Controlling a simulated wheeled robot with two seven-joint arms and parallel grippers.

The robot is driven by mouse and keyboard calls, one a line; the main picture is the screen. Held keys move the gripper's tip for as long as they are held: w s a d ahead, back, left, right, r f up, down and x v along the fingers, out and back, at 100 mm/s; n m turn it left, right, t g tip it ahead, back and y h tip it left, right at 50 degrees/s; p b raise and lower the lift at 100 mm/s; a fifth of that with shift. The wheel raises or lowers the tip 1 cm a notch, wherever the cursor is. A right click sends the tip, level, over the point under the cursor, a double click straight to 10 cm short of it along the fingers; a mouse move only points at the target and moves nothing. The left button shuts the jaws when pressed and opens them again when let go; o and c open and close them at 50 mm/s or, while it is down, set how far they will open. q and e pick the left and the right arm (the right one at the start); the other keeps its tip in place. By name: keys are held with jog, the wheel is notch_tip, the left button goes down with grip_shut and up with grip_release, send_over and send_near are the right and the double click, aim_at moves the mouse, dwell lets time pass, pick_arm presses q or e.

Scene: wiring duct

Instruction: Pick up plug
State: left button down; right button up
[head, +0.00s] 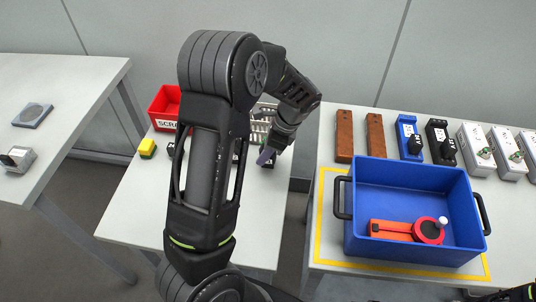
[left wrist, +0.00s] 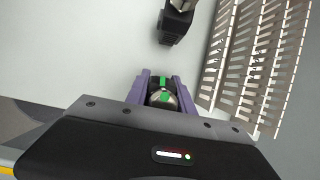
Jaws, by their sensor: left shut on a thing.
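In the left wrist view, a plug (left wrist: 162,98) with a rounded metallic body and green marks sits between the purple fingers of my left gripper (left wrist: 160,84). The gripper is shut on it. In the head view my left gripper (head: 266,155) is low over the middle table, near its right edge, and the plug cannot be made out clearly there. A black connector-like piece (left wrist: 176,22) lies apart, beyond the fingertips in the left wrist view. My right gripper does not show.
A slotted pale rack (left wrist: 258,55) stands close to the right of the fingers. On the right table are a blue crate (head: 410,253), brown blocks (head: 344,136) and several device boxes (head: 474,148).

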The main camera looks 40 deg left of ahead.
pick_arm(q)
notch_tip(320, 180, up, 10)
dwell(0.6)
jog(key=shift+d, duration=0.1)
dwell(0.5)
